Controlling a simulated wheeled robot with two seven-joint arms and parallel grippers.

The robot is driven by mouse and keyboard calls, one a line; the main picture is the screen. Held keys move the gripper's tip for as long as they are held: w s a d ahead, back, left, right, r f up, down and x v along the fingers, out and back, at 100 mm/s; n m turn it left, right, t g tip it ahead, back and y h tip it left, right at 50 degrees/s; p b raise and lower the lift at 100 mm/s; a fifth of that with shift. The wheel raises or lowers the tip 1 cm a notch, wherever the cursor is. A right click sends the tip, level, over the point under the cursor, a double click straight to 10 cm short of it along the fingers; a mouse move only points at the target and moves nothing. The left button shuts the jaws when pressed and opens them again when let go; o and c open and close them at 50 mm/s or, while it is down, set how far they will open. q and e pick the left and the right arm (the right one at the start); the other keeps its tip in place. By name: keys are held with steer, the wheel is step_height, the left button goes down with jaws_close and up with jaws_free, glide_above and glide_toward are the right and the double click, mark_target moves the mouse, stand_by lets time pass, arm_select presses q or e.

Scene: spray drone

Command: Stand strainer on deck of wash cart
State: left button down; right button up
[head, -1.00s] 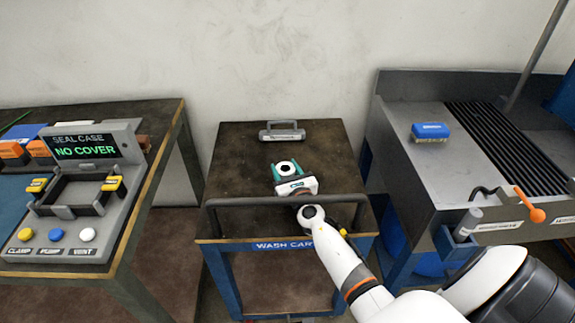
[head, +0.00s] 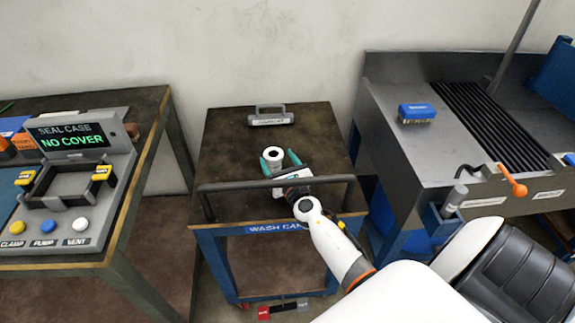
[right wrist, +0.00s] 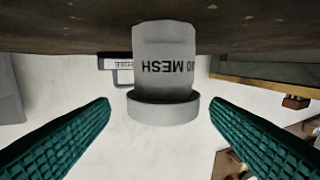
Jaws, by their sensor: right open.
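The strainer (head: 274,154), a short pale cylinder with a wider rim and a dark opening on top, stands upright on the brown deck of the wash cart (head: 225,150). In the right wrist view the strainer (right wrist: 165,60) appears upside down, with "MESH" lettering on its side and its other end at the deck. My right gripper (head: 279,162) is open, reaching over the cart's front rail. Its teal fingers lie on either side of the strainer's near side, with visible gaps at both sides in the right wrist view (right wrist: 160,106). My left gripper is out of view.
A grey handle-shaped item (head: 271,117) sits at the back of the deck. The cart's dark front rail (head: 235,187) runs under my right arm. A seal case bench (head: 150,125) stands left; a grey sink unit with a blue brush (head: 417,113) stands right.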

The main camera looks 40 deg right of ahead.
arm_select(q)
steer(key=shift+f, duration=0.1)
arm_select(e)
steer(key=v, duration=0.8)
steer(key=shift+s, duration=0.3)
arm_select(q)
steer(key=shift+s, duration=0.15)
